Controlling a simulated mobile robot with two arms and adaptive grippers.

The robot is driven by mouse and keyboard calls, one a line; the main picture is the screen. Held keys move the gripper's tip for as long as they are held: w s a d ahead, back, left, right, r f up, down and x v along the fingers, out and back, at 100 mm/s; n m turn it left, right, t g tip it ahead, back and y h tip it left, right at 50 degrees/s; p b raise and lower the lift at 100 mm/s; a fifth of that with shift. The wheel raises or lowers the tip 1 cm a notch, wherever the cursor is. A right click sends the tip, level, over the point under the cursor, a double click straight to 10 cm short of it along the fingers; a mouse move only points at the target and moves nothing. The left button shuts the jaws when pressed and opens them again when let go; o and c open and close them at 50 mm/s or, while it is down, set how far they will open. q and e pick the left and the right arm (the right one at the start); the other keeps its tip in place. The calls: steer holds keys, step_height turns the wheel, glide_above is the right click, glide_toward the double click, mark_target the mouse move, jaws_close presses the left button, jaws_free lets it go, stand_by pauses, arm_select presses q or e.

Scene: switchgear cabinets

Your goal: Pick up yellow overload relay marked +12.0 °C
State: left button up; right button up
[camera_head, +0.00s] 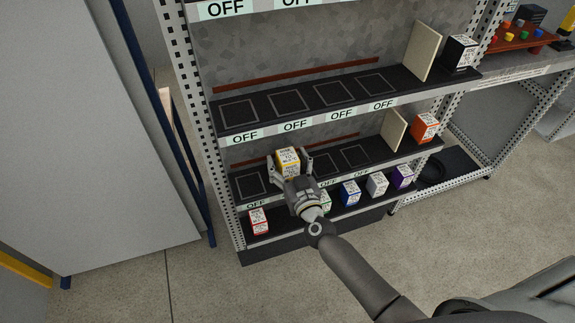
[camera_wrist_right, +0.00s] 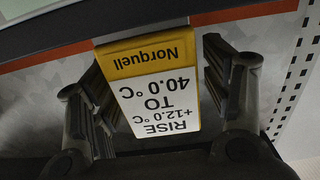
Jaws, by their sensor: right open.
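The yellow overload relay (camera_head: 288,160) is a small box with a white label, on the middle shelf in the head view. In the right wrist view the relay (camera_wrist_right: 155,85) shows upside-down text: "Norquell" on a yellow band, then "RISE +12.0 °C TO 40.0 °C". My right gripper (camera_head: 289,157) is open, with one finger on each side of the relay. In the right wrist view a gap shows beside the right finger; contact on the left is hard to tell. The relay's underside is hidden. My left gripper is not in view.
The shelf below holds a red-and-white box (camera_head: 259,221), a blue box (camera_head: 350,193), a white box (camera_head: 377,184) and a purple box (camera_head: 402,177). A green-marked box is partly hidden behind my right gripper. An orange box (camera_head: 425,127) stands beside an upright panel (camera_head: 394,130).

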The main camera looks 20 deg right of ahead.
steer(key=c, duration=1.2)
steer(key=shift+c, duration=0.3)
steer(key=shift+r, duration=0.2)
